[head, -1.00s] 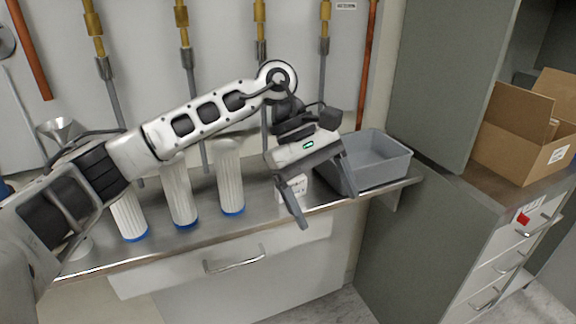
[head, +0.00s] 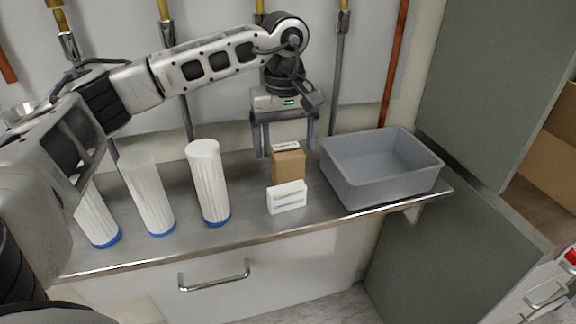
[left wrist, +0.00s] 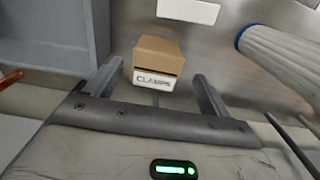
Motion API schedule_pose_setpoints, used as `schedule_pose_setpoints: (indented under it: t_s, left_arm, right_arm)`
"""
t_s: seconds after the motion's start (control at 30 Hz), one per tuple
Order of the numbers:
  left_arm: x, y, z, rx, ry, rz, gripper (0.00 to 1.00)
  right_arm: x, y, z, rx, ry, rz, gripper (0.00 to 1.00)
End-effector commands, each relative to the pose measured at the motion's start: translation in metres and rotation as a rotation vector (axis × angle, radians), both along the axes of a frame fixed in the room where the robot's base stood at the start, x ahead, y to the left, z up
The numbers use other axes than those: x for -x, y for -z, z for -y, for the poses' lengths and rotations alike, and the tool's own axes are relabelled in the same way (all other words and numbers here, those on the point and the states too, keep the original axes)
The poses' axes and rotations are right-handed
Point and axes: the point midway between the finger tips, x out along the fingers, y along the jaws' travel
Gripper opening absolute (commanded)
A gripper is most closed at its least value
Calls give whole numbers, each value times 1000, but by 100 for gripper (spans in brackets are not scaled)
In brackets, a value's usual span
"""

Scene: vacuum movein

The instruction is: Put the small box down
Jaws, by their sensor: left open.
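A small brown cardboard box (head: 289,167) stands upright on the metal shelf, with a white label on its top. In the left wrist view the box (left wrist: 158,58) shows a white label reading roughly "CLAMPS". My left gripper (head: 287,150) is open just above and behind it in the head view. In the left wrist view the box lies between and just beyond the open fingers (left wrist: 157,84), with a gap on each side. A small white box (head: 287,197) stands in front of the brown box. My right gripper is not in view.
A grey open bin (head: 395,192) stands close to the right of the boxes and looks empty. Several white ribbed cylinders with blue bases (head: 209,184) stand to the left. The shelf's front edge (head: 250,237) is near. Pipes run up the wall behind.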

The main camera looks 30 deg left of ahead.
Motion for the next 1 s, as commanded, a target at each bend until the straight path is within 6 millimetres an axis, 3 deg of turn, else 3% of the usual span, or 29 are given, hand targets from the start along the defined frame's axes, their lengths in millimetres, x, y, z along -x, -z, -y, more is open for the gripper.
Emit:
schedule_pose_setpoints:
  t_s: [0.23, 0.5, 0.8, 0.87, 1.0]
  left_arm:
    - [0, 18, 1, 0, 1, -3, 82]
    - [-2, 56, 4, 1, -1, -2, 82]
    - [-2, 62, 3, 1, 0, -1, 82]
    - [-2, 62, 3, 1, 0, 0, 68]
    - [-2, 62, 4, 1, 0, 0, 29]
  right_arm:
    - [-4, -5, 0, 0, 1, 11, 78]
    - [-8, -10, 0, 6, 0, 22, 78]
    - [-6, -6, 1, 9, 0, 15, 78]
    - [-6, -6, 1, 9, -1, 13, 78]
    - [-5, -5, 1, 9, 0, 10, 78]
